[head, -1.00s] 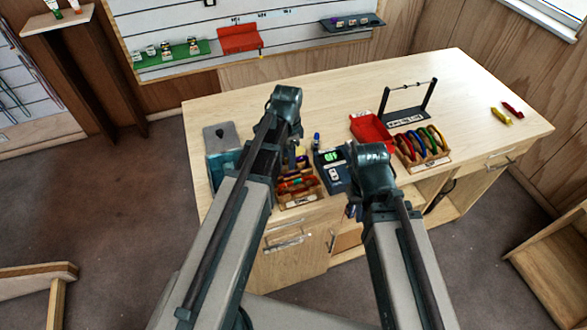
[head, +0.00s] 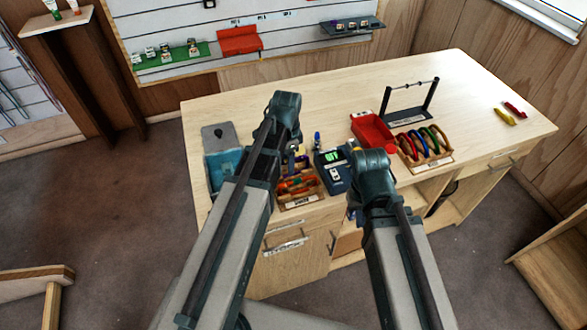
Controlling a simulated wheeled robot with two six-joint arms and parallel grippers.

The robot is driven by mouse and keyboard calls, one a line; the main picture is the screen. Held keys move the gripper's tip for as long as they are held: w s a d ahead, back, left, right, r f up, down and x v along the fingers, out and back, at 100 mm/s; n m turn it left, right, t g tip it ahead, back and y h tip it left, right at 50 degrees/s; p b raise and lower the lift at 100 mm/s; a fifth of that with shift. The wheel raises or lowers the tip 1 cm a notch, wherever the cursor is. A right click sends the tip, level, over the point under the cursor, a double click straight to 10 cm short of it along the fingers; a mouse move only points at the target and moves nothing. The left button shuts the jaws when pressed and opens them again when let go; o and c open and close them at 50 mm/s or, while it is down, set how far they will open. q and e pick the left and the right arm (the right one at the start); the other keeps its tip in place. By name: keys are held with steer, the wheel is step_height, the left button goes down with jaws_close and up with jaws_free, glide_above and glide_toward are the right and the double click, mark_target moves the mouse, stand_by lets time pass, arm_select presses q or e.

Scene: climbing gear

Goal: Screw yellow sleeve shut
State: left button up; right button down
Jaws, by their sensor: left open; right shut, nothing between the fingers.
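No yellow sleeve can be made out for certain. A small yellow patch (head: 355,148) shows just behind my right wrist, mostly hidden by it. A yellow piece (head: 504,117) lies at the right of the bench, beside a red piece (head: 515,109). My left gripper (head: 292,153) is open over the bench's front left, by a wooden box (head: 300,198) of coloured gear; its fingertips are largely hidden by my arm. My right gripper (head: 353,205) is shut and empty near the front edge, mostly hidden below the wrist.
A dark device with a green display (head: 333,172) stands between my arms. A red tray (head: 373,133), a wooden rack of coloured rings (head: 424,145) and a black bar stand (head: 410,113) are right of it. A blue bin (head: 222,172) is at left. The bench's back right is clear.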

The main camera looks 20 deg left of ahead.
arm_select(q)
steer(key=shift+w+a, duration=0.4)
steer(key=shift+w, duration=0.2)
steer(key=shift+r, duration=0.15)
steer(key=shift+r+p, duration=0.6)
steer(key=shift+p, duration=0.15)
steer(key=shift+f, duration=0.1)
steer(key=shift+s+d, duration=0.45)
steer(key=shift+s, duration=0.25)
step_height(320, 180, up, 10)
steer(key=p, duration=0.9)
steer(key=shift+p, duration=0.4)
